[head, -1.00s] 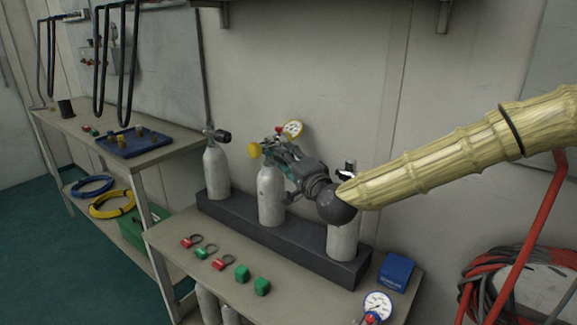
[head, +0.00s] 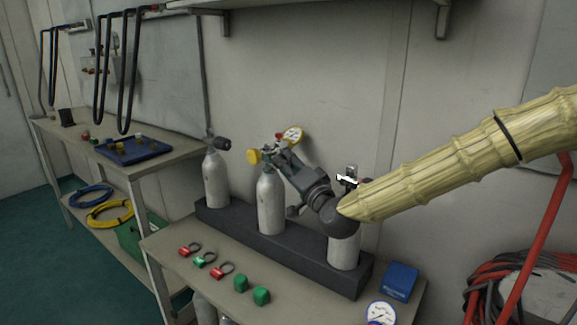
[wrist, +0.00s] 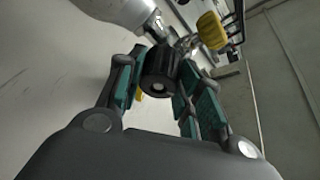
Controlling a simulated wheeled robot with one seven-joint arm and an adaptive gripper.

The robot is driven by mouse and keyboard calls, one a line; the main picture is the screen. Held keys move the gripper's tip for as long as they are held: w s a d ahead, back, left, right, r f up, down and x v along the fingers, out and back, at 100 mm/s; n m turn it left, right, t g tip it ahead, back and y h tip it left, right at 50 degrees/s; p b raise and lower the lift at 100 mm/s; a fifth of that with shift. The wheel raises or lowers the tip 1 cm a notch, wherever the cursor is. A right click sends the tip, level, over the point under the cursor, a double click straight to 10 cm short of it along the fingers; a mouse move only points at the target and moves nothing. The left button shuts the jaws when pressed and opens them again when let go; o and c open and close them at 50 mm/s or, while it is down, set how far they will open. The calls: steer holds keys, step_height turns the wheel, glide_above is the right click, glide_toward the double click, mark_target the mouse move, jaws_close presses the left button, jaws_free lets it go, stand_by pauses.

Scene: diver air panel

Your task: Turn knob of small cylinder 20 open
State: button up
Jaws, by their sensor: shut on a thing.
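Three white cylinders stand upright in a dark rack (head: 300,252): a left one (head: 216,182), a middle one (head: 271,205) and a right one (head: 343,252). No number on them is readable. My gripper (head: 279,152) is at the valve of the middle cylinder, coming from the right. In the wrist view, the black knob (wrist: 159,76) sits between my teal-padded fingers, and my gripper (wrist: 157,82) is shut on it. The cylinder's white shoulder (wrist: 120,10) shows beyond. A yellow cap (head: 254,157) is on the valve's left side; it also shows in the wrist view (wrist: 211,31).
A white-faced gauge (head: 293,134) is just behind the middle valve. Red and green tagged rings (head: 204,260), green blocks (head: 261,296), a blue box (head: 400,281) and another gauge (head: 381,313) lie on the bench front. The wall is close behind the rack.

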steer(key=shift+f, duration=0.1)
steer(key=o, duration=1)
steer(key=v, duration=1.2)
steer(key=shift+d, duration=0.1)
